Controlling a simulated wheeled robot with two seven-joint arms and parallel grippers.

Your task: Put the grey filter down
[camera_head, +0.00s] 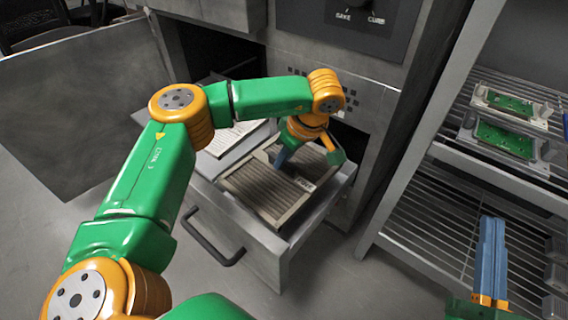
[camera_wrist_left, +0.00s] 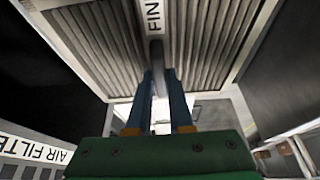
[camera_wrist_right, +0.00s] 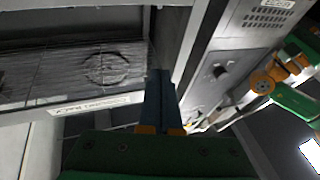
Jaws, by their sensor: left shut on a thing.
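The grey filter (camera_head: 262,193) is a pleated, framed panel in the open drawer (camera_head: 279,250), near the drawer's front. It also fills the top of the left wrist view (camera_wrist_left: 95,40), with a white label reading "FIN". My left gripper (camera_head: 284,157) reaches down from above at the filter's back part. In the left wrist view its blue fingers (camera_wrist_left: 160,88) are shut on a narrow grey piece of the filter. I cannot tell whether the filter rests fully on the drawer floor. My right gripper (camera_head: 492,240) is shut and empty at the right, also in the right wrist view (camera_wrist_right: 160,80).
A white paper-like panel (camera_head: 232,137) lies behind the filter in the drawer. A wire rack (camera_head: 470,215) stands at the right, with green circuit boards (camera_head: 508,140) on its upper shelf. The drawer handle (camera_head: 210,240) sticks out in front. The floor before it is clear.

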